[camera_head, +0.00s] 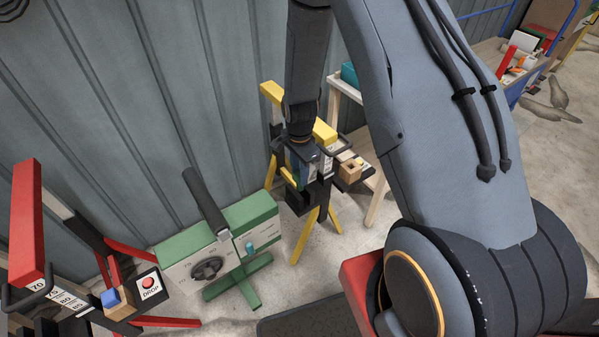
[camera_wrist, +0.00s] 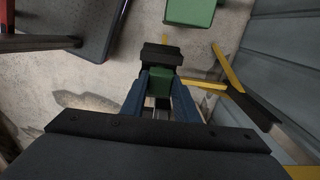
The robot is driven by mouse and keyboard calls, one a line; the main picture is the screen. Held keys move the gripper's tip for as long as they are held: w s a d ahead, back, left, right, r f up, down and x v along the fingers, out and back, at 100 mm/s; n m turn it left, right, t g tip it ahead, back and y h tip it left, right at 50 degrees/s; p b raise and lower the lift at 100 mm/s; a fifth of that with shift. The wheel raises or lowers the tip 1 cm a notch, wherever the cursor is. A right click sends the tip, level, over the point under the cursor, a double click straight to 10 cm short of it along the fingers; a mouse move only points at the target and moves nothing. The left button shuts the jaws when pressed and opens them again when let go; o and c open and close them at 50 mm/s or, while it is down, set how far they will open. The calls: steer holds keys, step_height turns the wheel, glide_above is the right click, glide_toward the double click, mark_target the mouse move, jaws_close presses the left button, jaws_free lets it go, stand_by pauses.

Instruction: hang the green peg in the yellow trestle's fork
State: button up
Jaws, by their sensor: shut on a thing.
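The yellow trestle (camera_head: 325,132) stands by the corrugated wall in the middle of the head view, its splayed legs on the floor. In the wrist view its yellow parts (camera_wrist: 228,73) are at the right. My gripper (camera_wrist: 160,92) has two blue fingers shut on the green peg (camera_wrist: 160,82). A dark block shows just beyond the peg. In the head view my gripper (camera_head: 302,170) is low at the trestle's front, below the yellow top beam. My wrist and dark parts there hide most of the peg and the fork, so I cannot tell whether they touch.
A green stand (camera_head: 262,222) with a dark handle and wheel is left of the trestle. A red trestle (camera_head: 28,225) with a drop button is at far left. A wooden block (camera_head: 350,170) sits right of my gripper. A cluttered bench (camera_head: 525,60) stands far right.

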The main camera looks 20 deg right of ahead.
steer(key=shift+f+b, duration=1.05)
steer(key=shift+f, duration=0.95)
steer(key=o, duration=1.1)
steer(key=shift+r+b, duration=0.7)
steer(key=shift+r, duration=3.2)
